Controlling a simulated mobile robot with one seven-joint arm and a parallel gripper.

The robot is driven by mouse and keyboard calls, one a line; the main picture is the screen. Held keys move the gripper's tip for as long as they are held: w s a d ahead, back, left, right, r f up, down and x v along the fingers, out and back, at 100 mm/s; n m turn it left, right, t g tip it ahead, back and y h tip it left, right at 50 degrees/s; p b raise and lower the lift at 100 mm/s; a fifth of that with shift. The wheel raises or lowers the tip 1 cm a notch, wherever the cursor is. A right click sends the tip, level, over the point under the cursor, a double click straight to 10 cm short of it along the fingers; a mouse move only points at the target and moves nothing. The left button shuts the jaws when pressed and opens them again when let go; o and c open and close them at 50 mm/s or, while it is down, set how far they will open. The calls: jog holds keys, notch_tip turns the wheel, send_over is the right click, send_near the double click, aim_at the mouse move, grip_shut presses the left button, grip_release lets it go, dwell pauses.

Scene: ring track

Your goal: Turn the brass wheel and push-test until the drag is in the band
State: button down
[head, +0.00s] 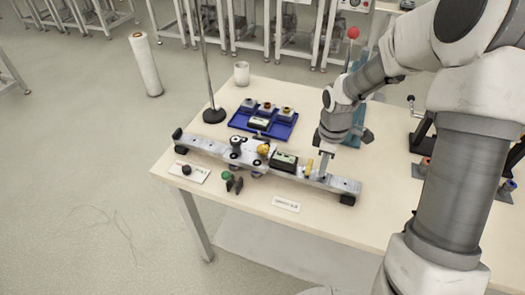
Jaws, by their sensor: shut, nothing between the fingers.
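A grey metal track (342,185) lies across the table on dark end feet. A carriage (236,150) with dark round parts on top sits on its left half. A small brass-yellow wheel (263,149) is on the carriage's right side. A dark box with a pale display (284,160) stands right of the wheel; its reading is too small to read. I cannot tell whether the fingertips touch the track.
A blue tray (284,133) with small blocks and another display unit is behind the track. A stand (214,115) and a white cup (242,73) are at the back left. A green-topped part (227,176), a card (189,172) and a label (286,204) lie in front.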

aim_at(277, 156)
jog(key=shift+a, duration=0.1)
dwell(0.3)
jog(key=shift+w+a+b, duration=0.1)
jog(key=shift+w+a, duration=0.25)
jog(key=shift+a, duration=0.65)
jog(key=shift+w+a+b, duration=0.1)
jog(key=shift+w+a, duration=0.2)
jog(key=shift+a, duration=0.75)
jog(key=shift+w+a+b, duration=0.1)
jog(key=shift+w+a, duration=0.25)
jog(key=shift+a, duration=0.65)
jog(key=shift+w+a, duration=0.1)
jog(key=shift+a, duration=0.15)
jog(key=shift+w+a, duration=0.3)
jog(key=shift+a, duration=0.65)
jog(key=shift+w+a, duration=0.3)
jog(key=shift+a, duration=0.6)
jog(key=shift+w+a, duration=0.3)
jog(key=shift+a, duration=0.75)
jog(key=shift+s+d+r+p, duration=0.2)
jog(key=shift+d+r+p, duration=0.25)
jog(key=shift+d, duration=0.15)
jog(key=shift+s+d+r+p, duration=0.15)
jog(key=shift+d+r+p, duration=0.2)
jog(key=shift+d+r, duration=0.15)
jog(key=shift+s+d, duration=0.1)
jog(key=shift+d, duration=0.35)
